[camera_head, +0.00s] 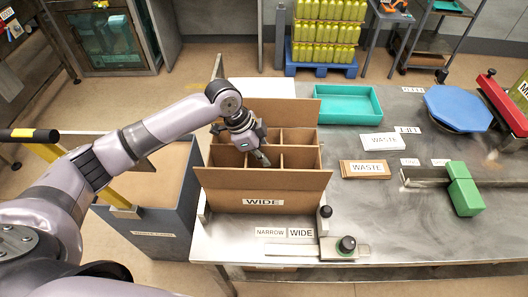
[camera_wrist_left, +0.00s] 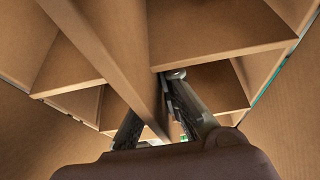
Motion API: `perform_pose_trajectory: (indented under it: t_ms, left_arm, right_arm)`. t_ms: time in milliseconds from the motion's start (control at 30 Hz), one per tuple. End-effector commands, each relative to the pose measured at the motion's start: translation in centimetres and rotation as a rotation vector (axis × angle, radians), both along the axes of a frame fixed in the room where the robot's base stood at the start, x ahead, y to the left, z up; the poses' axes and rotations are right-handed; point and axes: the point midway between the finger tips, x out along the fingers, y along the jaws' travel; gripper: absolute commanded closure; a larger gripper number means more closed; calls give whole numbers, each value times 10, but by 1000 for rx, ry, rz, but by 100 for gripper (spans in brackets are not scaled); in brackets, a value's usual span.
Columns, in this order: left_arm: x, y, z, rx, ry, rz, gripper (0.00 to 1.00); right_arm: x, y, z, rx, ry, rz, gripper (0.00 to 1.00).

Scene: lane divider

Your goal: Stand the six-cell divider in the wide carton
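The wide carton (camera_head: 225,198) stands open at the table's left end, its near flap marked WIDE. The six-cell brown divider (camera_head: 283,148) is inside it, upright, with its top edges about level with the carton's rim. My left gripper (camera_head: 262,157) reaches down into the carton from the upper left. In the left wrist view the gripper (camera_wrist_left: 158,112) has one finger on each side of a divider wall (camera_wrist_left: 115,55), and the wall fills the gap between them. The divider's lower edges are hidden. My right gripper is not in view.
A teal tray (camera_head: 349,118) stands behind the carton to the right. White and brown WASTE stacks (camera_head: 366,169) lie right of the carton. A stop with black knobs (camera_head: 345,246) sits at the near table edge. A grey bin (camera_head: 165,225) is at the left.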

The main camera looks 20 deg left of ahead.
Motion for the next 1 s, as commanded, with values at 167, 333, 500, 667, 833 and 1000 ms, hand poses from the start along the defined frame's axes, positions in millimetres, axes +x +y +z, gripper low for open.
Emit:
perform_pose_trajectory:
  t_ms: [167,333,500,667,833,1000]
  left_arm:
    - [0,0,-20,0,1,0,100]
    - [0,0,-34,0,1,1,100]
    - [0,0,-41,0,0,0,100]
    - [0,0,-42,0,0,-1,100]
    - [0,0,-42,0,0,-1,100]
    - [0,0,-42,0,0,-1,100]
  right_arm:
    - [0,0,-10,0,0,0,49]
    - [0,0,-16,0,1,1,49]
    - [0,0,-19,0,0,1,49]
    - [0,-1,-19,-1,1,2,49]
    - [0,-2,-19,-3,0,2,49]
    - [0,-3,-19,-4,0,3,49]
